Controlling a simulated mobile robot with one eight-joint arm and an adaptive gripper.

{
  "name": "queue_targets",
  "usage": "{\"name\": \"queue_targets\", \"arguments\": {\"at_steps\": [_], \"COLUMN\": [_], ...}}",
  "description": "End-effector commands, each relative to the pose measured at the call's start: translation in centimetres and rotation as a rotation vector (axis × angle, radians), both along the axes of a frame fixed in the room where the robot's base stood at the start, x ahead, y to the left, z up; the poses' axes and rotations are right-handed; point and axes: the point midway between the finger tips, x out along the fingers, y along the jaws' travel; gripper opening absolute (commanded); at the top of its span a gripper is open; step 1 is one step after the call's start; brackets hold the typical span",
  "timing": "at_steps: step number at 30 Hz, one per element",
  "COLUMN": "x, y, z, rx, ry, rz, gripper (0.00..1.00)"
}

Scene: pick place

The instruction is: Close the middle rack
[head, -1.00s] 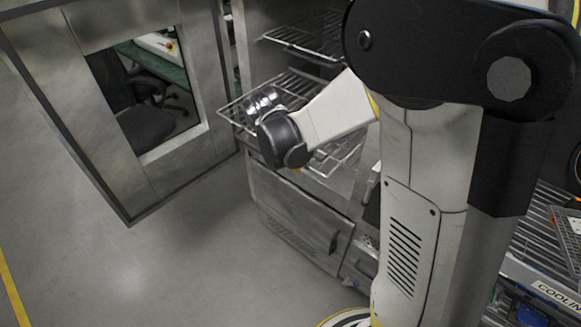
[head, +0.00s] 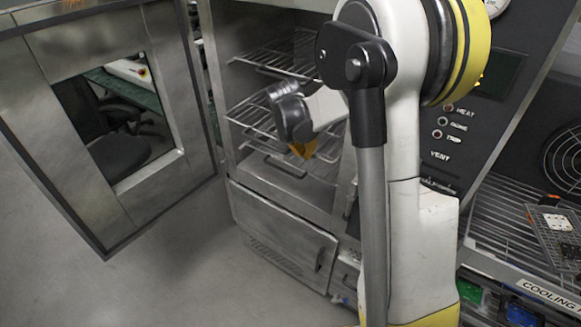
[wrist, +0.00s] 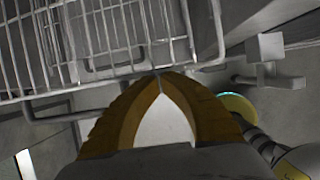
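The middle rack (head: 243,113) is a wire shelf inside the open steel chamber. Its front edge looks about level with the opening. My gripper (head: 303,149) is just in front of the rack's right part, with orange fingers pointing down in the head view. In the wrist view the fingertips of my gripper (wrist: 160,77) meet, with nothing seen held between them. Wire rack bars (wrist: 110,40) lie just beyond the tips; whether they touch cannot be told. My arm and wrist hide part of the middle rack in the head view.
An upper wire rack (head: 275,60) sits inside the chamber. The chamber door (head: 165,190) with its window stands wide open at left. A lower steel panel (head: 285,235) is below the opening. A cooling rack (head: 500,215) is at right. Floor at lower left is clear.

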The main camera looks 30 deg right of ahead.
Motion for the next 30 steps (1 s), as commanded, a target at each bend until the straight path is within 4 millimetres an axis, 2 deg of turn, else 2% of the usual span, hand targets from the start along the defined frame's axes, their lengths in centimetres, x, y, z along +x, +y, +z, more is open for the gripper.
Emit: {"name": "queue_targets", "arguments": {"at_steps": [3,6,12,24,26,30], "x": [0.9,1.4,1.8,1.8,1.8,1.9], "y": [-1.9,-2.9,-3.7,-3.5,-3.1,-0.9], "z": [-0.1,-0.1,0.0,0.0,0.0,-0.1], "rx": [0.001,0.000,0.000,0.000,0.001,0.001], "ry": [0.001,0.000,0.000,0.000,0.001,0.001], "rz": [-0.002,-0.001,0.000,0.001,0.001,0.001], "gripper": [0.00,0.00,0.00,0.00,0.00,0.00]}}
